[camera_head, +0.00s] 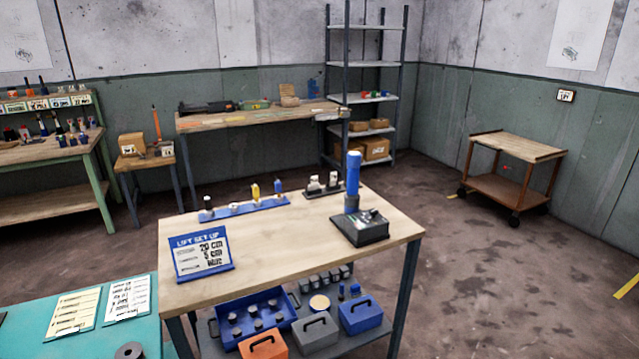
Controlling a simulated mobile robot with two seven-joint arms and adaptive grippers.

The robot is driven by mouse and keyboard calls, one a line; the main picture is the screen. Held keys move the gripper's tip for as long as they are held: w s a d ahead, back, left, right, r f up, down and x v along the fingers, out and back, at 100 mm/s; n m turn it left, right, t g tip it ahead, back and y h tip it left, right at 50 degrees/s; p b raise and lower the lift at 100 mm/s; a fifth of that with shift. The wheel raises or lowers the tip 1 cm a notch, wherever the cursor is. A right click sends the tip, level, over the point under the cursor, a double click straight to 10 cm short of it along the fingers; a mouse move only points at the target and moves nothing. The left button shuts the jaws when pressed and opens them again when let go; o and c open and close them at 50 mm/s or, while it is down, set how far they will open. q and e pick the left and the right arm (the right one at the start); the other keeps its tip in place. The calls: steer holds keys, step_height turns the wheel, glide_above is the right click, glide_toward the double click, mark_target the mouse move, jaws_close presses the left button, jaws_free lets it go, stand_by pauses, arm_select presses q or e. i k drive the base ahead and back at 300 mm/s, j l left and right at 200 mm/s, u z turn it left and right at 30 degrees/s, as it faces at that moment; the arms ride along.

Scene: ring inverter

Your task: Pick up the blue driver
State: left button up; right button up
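A tall blue cylinder (352,172) stands upright near the right end of the wooden table (290,263), just behind a black box (360,229); it may be the blue driver. A smaller blue-topped tool (278,187) stands upright in the blue rack (243,209) at the back of the same table, to the right of a yellow-topped tool (255,191). I cannot tell for certain which of the two is the driver. Neither of my grippers is in view.
A blue sign (202,254) stands on the table's front left; the front middle is clear. A dark holder (323,187) stands at the back. Blue, grey and orange boxes fill the lower shelf. A teal table (136,337) adjoins at left. Open floor lies to the right.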

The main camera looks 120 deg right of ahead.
mark_target(353, 158)
steer(key=z, duration=4.15)
steer(key=i+l, duration=0.4)
